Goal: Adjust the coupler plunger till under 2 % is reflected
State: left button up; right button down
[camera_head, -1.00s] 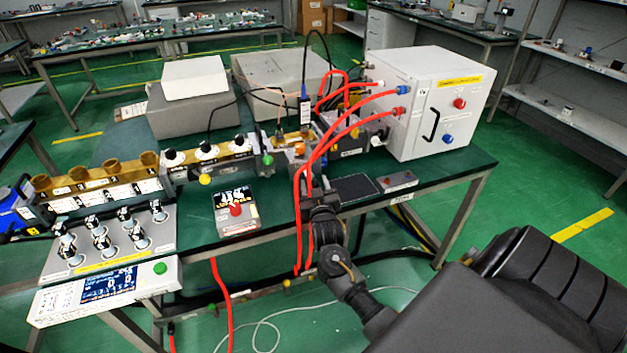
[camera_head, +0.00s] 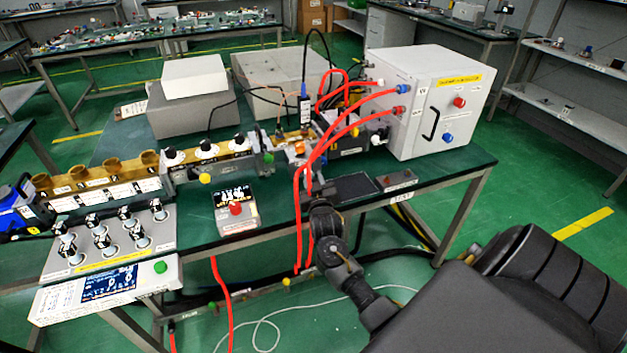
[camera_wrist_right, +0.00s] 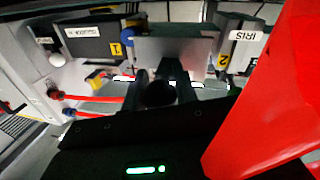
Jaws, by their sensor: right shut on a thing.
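My right gripper (camera_head: 314,188) is at the front edge of the bench, behind the red cables in the head view. In the right wrist view its two dark fingers (camera_wrist_right: 166,82) are shut on a dark round knob (camera_wrist_right: 160,94), in front of a grey block. I cannot tell from the label whether this knob is the coupler plunger. An upside-down IRIS label (camera_wrist_right: 246,36) is at the upper right, beside a yellow 2 tag. The small display box (camera_head: 236,208) and the control panel screen (camera_head: 108,284) are lit, but their figures are too small to read. My left gripper is not in view.
Thick red cables (camera_head: 300,210) run from the white cabinet (camera_head: 428,100) past my gripper; one red shape fills the right of the wrist view. A dark pad (camera_head: 353,187) lies right of my gripper.

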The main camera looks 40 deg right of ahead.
jog(key=shift+w+d+r+p, duration=0.1)
jog(key=shift+w+r+p, duration=0.1)
jog(key=shift+p, duration=0.15)
jog(key=shift+w+f, duration=0.1)
jog(key=shift+f, duration=0.05)
jog(key=c, duration=1.1)
grip_release()
jog(key=b+v, duration=0.1)
jog(key=v, duration=1)
